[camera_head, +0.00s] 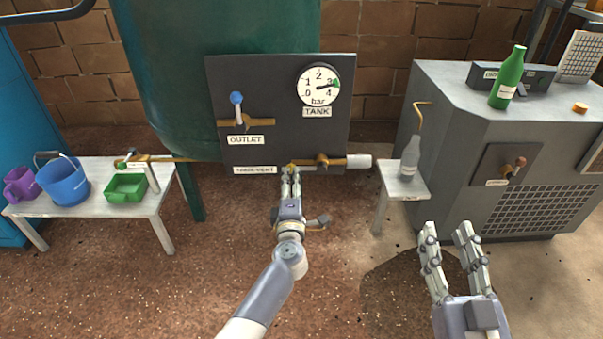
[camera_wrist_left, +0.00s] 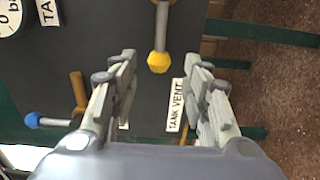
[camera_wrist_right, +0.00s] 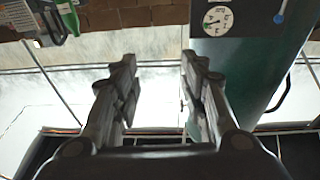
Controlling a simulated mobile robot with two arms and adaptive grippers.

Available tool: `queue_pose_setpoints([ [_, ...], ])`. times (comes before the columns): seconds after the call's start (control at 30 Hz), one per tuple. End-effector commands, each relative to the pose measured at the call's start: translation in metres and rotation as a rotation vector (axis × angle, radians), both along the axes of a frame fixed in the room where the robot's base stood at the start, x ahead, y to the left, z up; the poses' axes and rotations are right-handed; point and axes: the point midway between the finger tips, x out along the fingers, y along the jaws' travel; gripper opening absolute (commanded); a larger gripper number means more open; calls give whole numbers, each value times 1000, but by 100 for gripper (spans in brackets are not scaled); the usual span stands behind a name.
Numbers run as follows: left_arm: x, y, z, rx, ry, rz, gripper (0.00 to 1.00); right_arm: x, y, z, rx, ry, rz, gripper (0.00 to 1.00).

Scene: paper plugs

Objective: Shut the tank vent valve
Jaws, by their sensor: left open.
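The tank vent valve (camera_head: 322,160) has a brass body low on the dark panel, right of the TANK VENT label (camera_wrist_left: 176,105).
The outlet valve's blue knob (camera_head: 236,98) is above, beside the gauge (camera_head: 318,86). A small stand (camera_head: 413,187) with a grey bottle (camera_head: 410,158) is right of the panel. A bench (camera_head: 148,205) with bucket and green tray stands left. A grey machine (camera_head: 450,110) stands right.

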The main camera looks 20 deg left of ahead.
Motion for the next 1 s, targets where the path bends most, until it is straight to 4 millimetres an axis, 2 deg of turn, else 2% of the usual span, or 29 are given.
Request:
queue_pose_setpoints([
  [0.2, 5, 2, 0, 1, -1, 0, 43, -2, 1, 10, 14, -49, 3, 40],
  [0.57, 6, 2, 1, 1, -1, 0, 43, -2, 1, 11, 15, -54, 3, 40],
  [1.0, 26, 8, 1, 0, -1, 1, 43, -4, 1, 16, 22, -84, 3, 40],
])
